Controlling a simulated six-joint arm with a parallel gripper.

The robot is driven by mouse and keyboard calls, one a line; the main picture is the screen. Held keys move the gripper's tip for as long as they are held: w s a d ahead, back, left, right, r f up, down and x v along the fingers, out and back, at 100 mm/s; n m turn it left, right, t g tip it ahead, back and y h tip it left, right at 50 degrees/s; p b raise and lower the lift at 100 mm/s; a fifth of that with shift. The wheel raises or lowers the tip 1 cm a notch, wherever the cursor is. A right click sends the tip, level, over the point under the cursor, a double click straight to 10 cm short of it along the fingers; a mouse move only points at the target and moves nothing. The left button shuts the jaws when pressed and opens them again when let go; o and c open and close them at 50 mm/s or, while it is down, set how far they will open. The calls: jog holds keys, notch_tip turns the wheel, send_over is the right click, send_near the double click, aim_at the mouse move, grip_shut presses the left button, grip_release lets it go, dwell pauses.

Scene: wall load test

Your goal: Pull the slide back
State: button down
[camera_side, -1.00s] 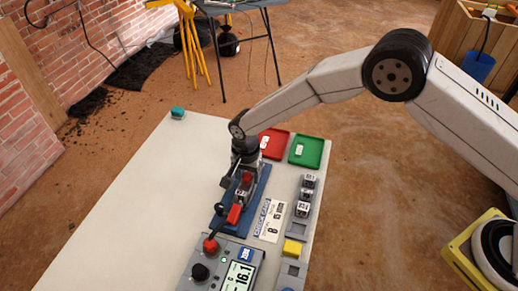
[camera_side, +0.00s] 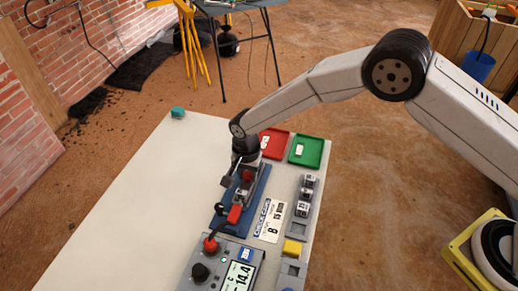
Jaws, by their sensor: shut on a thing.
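A grey meter box (camera_side: 216,256) with a red knob (camera_side: 210,245) and a black knob (camera_side: 200,271) stands at the near end. Its display (camera_side: 238,277) reads about -14.4.
A red tray (camera_side: 273,152) and a green tray (camera_side: 317,152) lie behind my gripper. Several small marked blocks (camera_side: 304,208), a yellow block (camera_side: 292,247) and a printed card (camera_side: 270,220) lie to the right. A teal block (camera_side: 178,112) sits at the far left corner. The table's left side is clear.

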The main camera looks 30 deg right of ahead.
jog(key=shift+w+d, duration=1.45)
dwell(0.5)
jog(key=c, duration=0.5)
grip_release()
jog(key=shift+r, duration=0.1)
jog(key=shift+r, duration=3.4)
jog(key=shift+d+r, duration=0.1)
jog(key=s+d+r+n+t, duration=0.1)
jog(key=s+d+r+n, duration=0.1)
jog(key=s+d+r, duration=0.35)
jog(key=s+d+r+n, duration=0.2)
jog(key=d, duration=0.6)
jog(key=s+d+n, duration=0.1)
jog(key=s+d, duration=0.2)
jog(key=s, duration=0.2)
jog(key=s+d+r+n+t, duration=0.1)
jog(key=s+d+n, duration=0.1)
jog(key=s, duration=0.3)
jog(key=s+d+r+n, duration=0.1)
jog(key=s+d+n, duration=0.1)
jog(key=s+d, duration=0.2)
jog(key=shift+s+d+t, duration=0.2)
jog(key=shift+s+t, duration=0.1)
jog(key=shift+s, duration=0.65)
